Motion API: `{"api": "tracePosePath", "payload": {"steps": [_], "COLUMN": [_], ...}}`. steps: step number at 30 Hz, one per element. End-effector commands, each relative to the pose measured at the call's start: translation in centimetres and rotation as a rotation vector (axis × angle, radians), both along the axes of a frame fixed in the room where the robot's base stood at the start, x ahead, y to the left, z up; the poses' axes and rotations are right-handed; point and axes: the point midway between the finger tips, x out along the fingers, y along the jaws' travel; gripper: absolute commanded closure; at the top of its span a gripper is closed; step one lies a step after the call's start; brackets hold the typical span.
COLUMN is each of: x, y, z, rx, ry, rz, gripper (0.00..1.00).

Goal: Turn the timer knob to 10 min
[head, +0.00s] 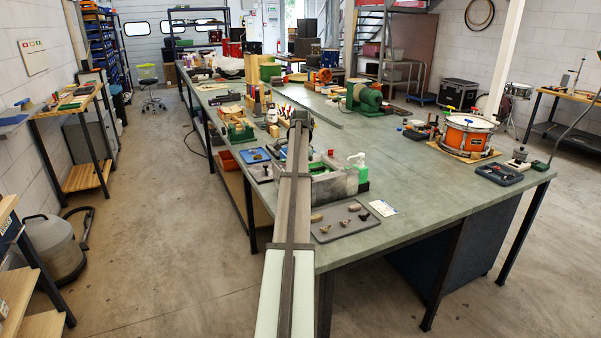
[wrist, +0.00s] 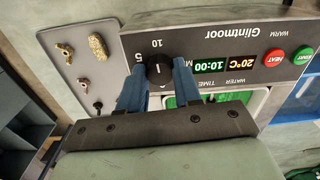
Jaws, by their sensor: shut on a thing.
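The black timer knob (wrist: 160,70) is on the dark front panel (wrist: 215,42) of the Glintmoor heated bath, seen upside down in the wrist view. My gripper (wrist: 160,76) is shut on the knob, with one blue finger on each side. The white mark on the knob faces the printed 10. In the head view the bath (head: 335,185) stands on the bench, partly behind my arm; the knob and my fingertips are hidden there.
Red HEAT (wrist: 274,58) and green START (wrist: 302,56) buttons sit beside the display. A grey tray (head: 346,222) with small metal parts lies close to the bath. A green-white bottle (head: 358,168) stands behind it.

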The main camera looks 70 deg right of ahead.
Motion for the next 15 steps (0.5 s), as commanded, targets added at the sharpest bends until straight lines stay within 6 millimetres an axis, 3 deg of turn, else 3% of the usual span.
{"api": "tracePosePath", "payload": {"steps": [15], "x": [0.00], "y": [-0.03], "z": [0.02], "rx": [-0.001], "ry": [0.000], "rz": [-0.087], "gripper": [0.97]}}
